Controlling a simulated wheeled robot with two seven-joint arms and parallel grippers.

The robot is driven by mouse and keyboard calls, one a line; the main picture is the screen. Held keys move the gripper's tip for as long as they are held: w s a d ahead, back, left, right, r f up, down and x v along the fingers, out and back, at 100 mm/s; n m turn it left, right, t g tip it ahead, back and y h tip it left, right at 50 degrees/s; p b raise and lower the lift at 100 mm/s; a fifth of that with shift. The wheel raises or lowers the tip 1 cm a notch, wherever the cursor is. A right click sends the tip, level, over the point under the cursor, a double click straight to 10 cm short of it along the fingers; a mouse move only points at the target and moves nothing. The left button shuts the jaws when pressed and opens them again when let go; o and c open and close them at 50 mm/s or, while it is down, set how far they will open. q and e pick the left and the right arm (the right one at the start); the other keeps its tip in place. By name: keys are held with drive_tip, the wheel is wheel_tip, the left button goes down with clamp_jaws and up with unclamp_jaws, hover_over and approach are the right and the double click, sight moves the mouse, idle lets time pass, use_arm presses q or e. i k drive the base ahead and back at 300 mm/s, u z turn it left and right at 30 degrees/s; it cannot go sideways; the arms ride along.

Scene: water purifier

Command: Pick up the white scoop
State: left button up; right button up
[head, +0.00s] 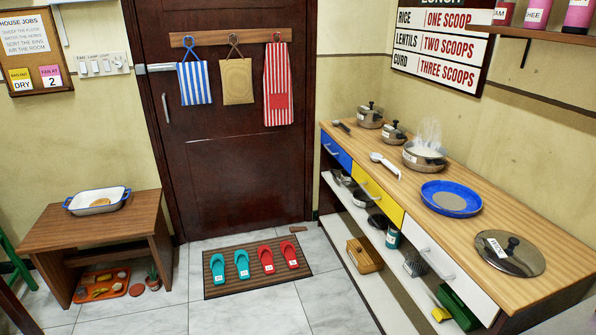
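The white scoop (386,164) lies on the wooden counter top (400,195), near its left edge and to the left of a steaming metal pot (424,157). Its bowl end is toward the left and its handle runs toward the lower right. Nothing covers it. A smaller dark spoon-like utensil (342,126) lies at the counter's far end. Neither of my grippers shows in the head view.
A blue plate (475,202) and a large metal lid (510,254) occupy the near counter. Two lidded pots (370,115) stand farther back. Below are drawers (377,200) and loaded shelves. Slippers on a mat (215,291) lie on the floor by the door; nearby tiles are clear.

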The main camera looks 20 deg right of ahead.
sight(376, 158)
drive_tip(key=u, duration=0.2)
drive_tip(key=i, duration=0.85)
drive_tip(key=z, duration=0.7)
drive_tip(key=i, duration=1.9)
drive_tip(key=z, duration=2.05)
drive_tip(key=i, duration=0.65)
drive_tip(key=z, duration=0.65)
